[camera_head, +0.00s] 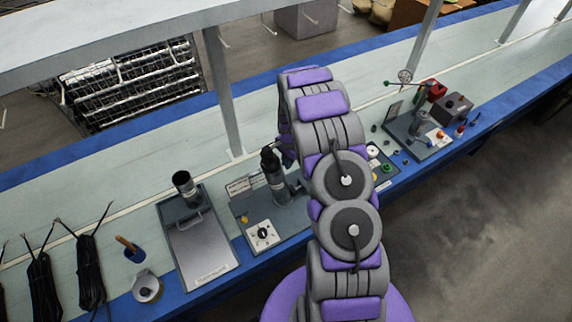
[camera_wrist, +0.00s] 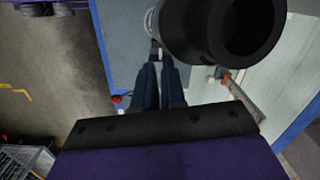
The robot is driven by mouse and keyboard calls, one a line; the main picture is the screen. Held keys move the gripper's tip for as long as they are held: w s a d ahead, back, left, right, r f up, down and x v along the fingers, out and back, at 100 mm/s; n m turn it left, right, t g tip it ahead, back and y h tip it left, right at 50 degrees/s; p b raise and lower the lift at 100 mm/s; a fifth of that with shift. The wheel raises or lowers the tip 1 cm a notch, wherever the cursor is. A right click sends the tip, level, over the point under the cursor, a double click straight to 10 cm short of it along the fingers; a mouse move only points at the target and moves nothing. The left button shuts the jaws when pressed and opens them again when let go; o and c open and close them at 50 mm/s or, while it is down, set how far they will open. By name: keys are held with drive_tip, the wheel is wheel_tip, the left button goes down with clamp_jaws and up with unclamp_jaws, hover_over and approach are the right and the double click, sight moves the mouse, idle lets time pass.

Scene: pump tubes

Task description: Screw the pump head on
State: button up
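A black upright tube (camera_head: 270,165) stands on a grey station with a dial, just left of my arm. In the wrist view, a large black tube (camera_wrist: 198,22) with a round open end fills the upper right. My gripper (camera_wrist: 158,68) shows there as two dark fingers close together, beside and below the tube. I cannot tell whether they touch it or hold anything. A grey rounded part (camera_wrist: 152,20) lies partly behind the tube. In the head view my arm hides most of my gripper. I cannot identify the pump head for certain.
A second black cylinder (camera_head: 183,186) stands on a grey plate station (camera_head: 203,250) to the left. A fixture with a red part (camera_head: 436,92) and small loose parts is at the right. Black cable bundles (camera_head: 90,270) lie at the left. A shelf post (camera_head: 222,95) rises behind.

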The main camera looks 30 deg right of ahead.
drive_tip(key=w+n, duration=0.1)
drive_tip(key=n, duration=0.1)
drive_tip(key=w+d+n+g, duration=0.1)
drive_tip(key=w+n, duration=0.1)
drive_tip(key=n, duration=0.1)
drive_tip(key=shift+w+d+f+n, duration=0.1)
drive_tip(key=shift+n, duration=0.2)
clamp_jaws()
idle(0.5)
drive_tip(key=m, duration=0.1)
drive_tip(key=s+m, duration=0.2)
drive_tip(key=shift+a+t, duration=0.25)
drive_tip(key=shift+t, duration=0.05)
